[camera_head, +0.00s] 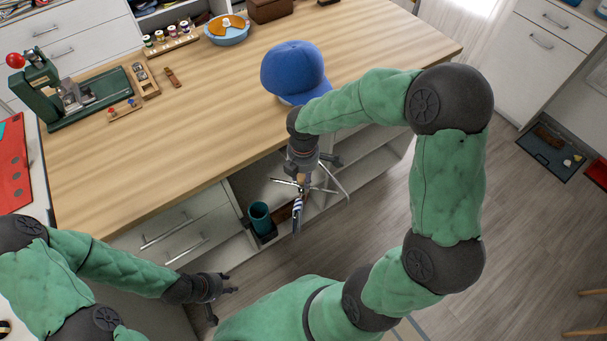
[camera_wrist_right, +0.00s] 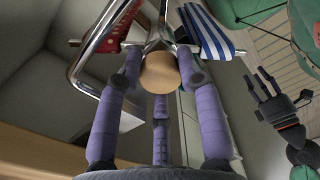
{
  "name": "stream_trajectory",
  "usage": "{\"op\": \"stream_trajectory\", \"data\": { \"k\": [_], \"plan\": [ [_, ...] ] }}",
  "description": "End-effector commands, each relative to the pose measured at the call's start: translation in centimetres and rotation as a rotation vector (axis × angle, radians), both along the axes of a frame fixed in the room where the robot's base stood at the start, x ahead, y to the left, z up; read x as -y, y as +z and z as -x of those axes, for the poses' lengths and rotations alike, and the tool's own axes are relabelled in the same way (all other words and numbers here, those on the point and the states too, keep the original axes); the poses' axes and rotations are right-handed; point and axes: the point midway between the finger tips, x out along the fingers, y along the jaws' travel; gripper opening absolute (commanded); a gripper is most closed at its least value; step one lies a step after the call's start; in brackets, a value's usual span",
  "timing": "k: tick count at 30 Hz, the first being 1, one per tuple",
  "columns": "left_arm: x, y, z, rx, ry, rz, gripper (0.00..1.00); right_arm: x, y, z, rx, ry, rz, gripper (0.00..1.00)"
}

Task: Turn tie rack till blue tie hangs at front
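The tie rack shows in the right wrist view as chrome arms (camera_wrist_right: 90,68) around a round wooden knob (camera_wrist_right: 160,73). A blue-and-white striped tie (camera_wrist_right: 217,38) hangs at the right of that view, and a red tie with white dots (camera_wrist_right: 111,28) at the left. In the head view the striped tie (camera_head: 297,214) hangs below my right gripper (camera_head: 303,176). The purple fingers of my right gripper (camera_wrist_right: 158,68) lie against both sides of the knob and appear shut on it. My left gripper (camera_head: 222,298) is low at the left, fingers spread, empty. The ties' full lengths are hidden.
The rack hangs in the open cubby below the wooden countertop (camera_head: 200,125). A teal cup (camera_head: 261,218) stands left of the ties. A blue cap (camera_head: 294,70) lies on the counter by my right forearm. Clear floor (camera_head: 530,230) lies to the right.

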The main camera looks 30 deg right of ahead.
Motion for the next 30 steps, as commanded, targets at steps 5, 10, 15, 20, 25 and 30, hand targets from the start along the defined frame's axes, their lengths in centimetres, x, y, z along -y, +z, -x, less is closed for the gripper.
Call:
{"op": "stream_trajectory", "data": {
  "k": [5,10,15,20,25,30],
  "plan": [
    [0.0,0.0,0.0,0.0,0.0,0.0,0.4,0.2,0.0,0.0,0.001,0.0,0.003,0.0],
    [0.0,0.0,0.0,0.0,0.0,0.0,0.4,0.2,0.0,0.0,0.001,0.002,0.003,0.0],
    [0.0,0.1,0.0,0.0,0.0,0.0,0.4,0.2,0.0,0.0,0.001,0.007,0.004,0.0],
    [0.0,0.2,0.0,0.0,0.0,0.0,0.4,0.3,0.1,0.0,0.001,0.015,0.004,0.0],
    [0.0,0.6,0.0,0.0,0.0,0.0,0.4,0.3,0.1,0.0,-0.001,0.035,0.005,0.0],
    [0.0,1.6,0.0,0.0,0.0,0.0,0.4,0.3,0.3,-0.1,-0.001,0.09,0.006,0.0]
  ]
}}
